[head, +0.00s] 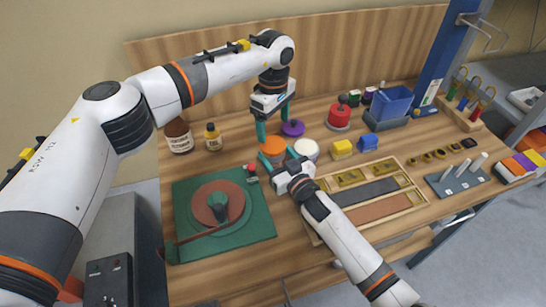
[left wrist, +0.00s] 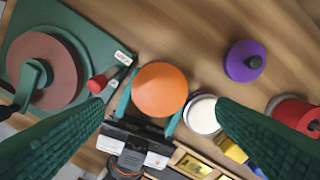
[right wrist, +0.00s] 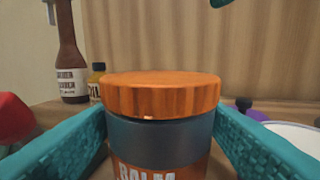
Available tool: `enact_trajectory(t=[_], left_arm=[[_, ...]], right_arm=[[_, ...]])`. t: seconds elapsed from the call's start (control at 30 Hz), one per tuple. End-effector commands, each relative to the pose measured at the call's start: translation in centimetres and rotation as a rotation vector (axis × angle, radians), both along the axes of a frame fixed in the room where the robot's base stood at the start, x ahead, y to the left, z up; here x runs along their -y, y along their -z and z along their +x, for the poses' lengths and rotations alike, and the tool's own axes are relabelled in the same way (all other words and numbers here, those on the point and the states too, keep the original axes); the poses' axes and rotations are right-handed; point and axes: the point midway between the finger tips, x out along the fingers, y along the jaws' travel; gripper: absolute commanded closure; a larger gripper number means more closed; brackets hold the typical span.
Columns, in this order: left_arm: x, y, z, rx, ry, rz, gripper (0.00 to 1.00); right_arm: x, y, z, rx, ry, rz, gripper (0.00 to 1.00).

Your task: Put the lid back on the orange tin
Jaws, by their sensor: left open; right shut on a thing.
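The orange tin (right wrist: 160,146) is a grey jar with an orange label reading BALM. Its orange lid (right wrist: 162,92) lies flat on top of it; I cannot tell whether it is fully seated. From above, only the lid shows in the left wrist view (left wrist: 160,90) and the head view (head: 272,147). My right gripper (head: 281,163) is shut on the tin, one finger on each side of its body below the lid. My left gripper (head: 275,127) is open and empty above the lid, its fingers pointing down and apart from it.
A white round container (head: 307,149) stands close right of the tin, with a purple lidded pot (head: 293,128) behind. A green mat with a round turntable (head: 220,203) lies left. A wooden tray (head: 410,201) is right of my right gripper. Brown (head: 178,135) and yellow (head: 213,137) bottles stand back left.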

Motion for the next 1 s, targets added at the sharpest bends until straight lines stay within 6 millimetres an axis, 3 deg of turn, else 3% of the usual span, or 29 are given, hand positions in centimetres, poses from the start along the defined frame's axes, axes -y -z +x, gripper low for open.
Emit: enact_trajectory(t=[0.6,0.8,1.0], left_arm=[[-0.1,-1.5,0.0,0.000,-1.312,0.002,0.20],[-0.1,-1.8,0.0,0.000,-1.608,0.001,0.20],[-0.1,-1.9,0.0,0.000,-1.731,0.001,0.20]], right_arm=[[0.0,0.1,0.0,-0.002,0.000,0.000,1.00],[0.0,0.1,0.0,-0.002,0.000,0.000,1.00],[0.0,0.1,0.0,-0.002,0.000,0.000,1.00]])
